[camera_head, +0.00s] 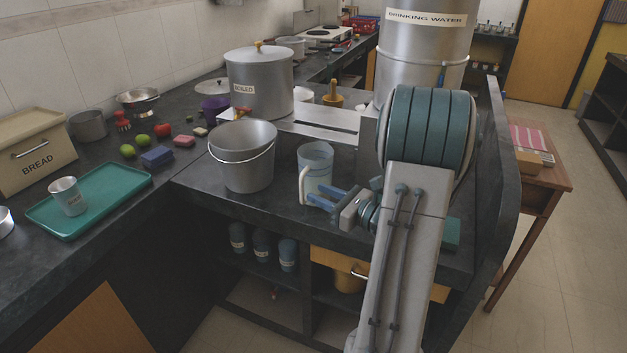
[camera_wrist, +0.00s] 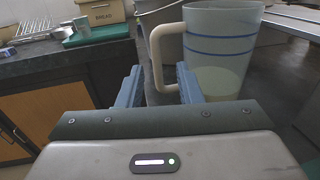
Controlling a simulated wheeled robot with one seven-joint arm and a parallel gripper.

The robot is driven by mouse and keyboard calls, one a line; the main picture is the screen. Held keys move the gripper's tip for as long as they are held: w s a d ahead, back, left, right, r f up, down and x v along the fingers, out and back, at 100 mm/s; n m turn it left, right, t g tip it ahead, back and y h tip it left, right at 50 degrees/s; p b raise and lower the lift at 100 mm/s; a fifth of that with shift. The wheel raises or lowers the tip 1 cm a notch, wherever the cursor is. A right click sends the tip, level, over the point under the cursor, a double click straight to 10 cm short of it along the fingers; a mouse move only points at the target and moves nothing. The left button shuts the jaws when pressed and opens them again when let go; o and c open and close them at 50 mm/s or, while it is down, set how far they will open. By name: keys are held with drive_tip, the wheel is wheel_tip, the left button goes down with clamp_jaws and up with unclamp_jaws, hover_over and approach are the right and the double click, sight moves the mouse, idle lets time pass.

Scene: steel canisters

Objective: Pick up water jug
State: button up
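The water jug (camera_head: 316,165) is a translucent pale-blue pitcher with blue bands and a cream handle. It stands upright on the dark counter, right of a steel bucket. In the wrist view the jug (camera_wrist: 222,45) fills the upper right, with its handle (camera_wrist: 157,50) facing left. My gripper (camera_head: 322,200) reaches in from the right at the jug's lower front. In the wrist view my gripper (camera_wrist: 159,84) is open, its two blue fingers apart with the lower handle seen between them. The right finger lies close to the jug's wall; whether they touch I cannot tell.
The steel bucket (camera_head: 243,165) stands close on the jug's left. A raised steel stand (camera_head: 300,122) with a large pot (camera_head: 259,85) is behind. The drinking water tank (camera_head: 424,50) rises behind my arm. A green tray (camera_head: 100,205) with a cup lies at left.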

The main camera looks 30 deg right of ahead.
sight(302, 202)
drive_tip(key=shift+x, duration=3.15)
drive_tip(key=shift+s+a, duration=0.1)
drive_tip(key=shift+s, duration=0.05)
clamp_jaws()
